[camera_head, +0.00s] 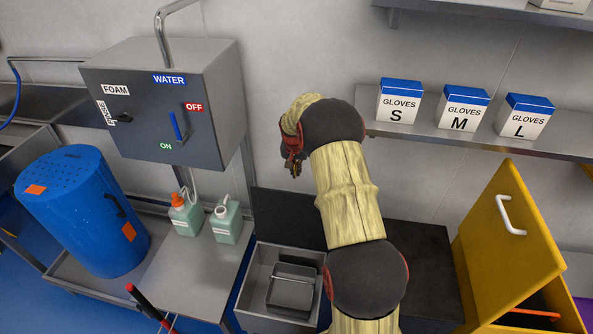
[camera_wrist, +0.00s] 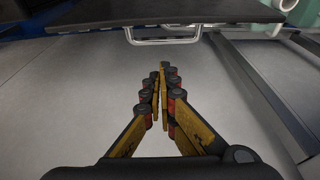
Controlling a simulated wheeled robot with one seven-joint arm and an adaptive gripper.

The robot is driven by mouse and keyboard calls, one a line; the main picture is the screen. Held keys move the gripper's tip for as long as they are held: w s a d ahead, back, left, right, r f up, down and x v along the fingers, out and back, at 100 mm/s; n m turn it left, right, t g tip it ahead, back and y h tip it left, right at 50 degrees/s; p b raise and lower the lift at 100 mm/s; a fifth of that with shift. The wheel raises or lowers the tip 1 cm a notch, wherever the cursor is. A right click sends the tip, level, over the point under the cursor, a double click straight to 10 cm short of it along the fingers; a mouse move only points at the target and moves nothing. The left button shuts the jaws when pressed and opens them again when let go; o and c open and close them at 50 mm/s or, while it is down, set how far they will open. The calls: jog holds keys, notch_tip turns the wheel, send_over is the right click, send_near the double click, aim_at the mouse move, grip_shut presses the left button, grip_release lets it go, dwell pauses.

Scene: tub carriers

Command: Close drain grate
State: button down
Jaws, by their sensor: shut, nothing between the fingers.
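The dark flat panel that looks like the drain grate (camera_head: 285,216) stands raised at the back of a grey steel basin (camera_head: 250,290). In the wrist view a dark panel (camera_wrist: 165,14) lies across the top, with a U-shaped metal handle (camera_wrist: 163,38) at its edge. My gripper (camera_head: 294,170) hangs above the raised panel, near the wall, fingers pointing down. In the wrist view my gripper (camera_wrist: 162,72) is shut and empty, apart from the handle in the picture. My arm hides part of the panel's right side and the basin.
A grey container (camera_head: 290,290) sits in the basin. Two green jugs (camera_head: 187,214) stand on the steel bench to the left, below a control box (camera_head: 175,105). A glove shelf (camera_head: 470,133) and a yellow panel with a white handle (camera_head: 510,250) are on the right.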

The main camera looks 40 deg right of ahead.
jog(key=s+b+x, duration=0.1)
jog(key=x, duration=0.5)
jog(key=shift+s+a+r+b, duration=0.2)
jog(key=shift+s+a, duration=0.25)
jog(key=shift+a, duration=0.35)
jog(key=shift+s+a+r+b, duration=0.2)
jog(key=shift+s+a, duration=0.25)
jog(key=shift+a, duration=0.3)
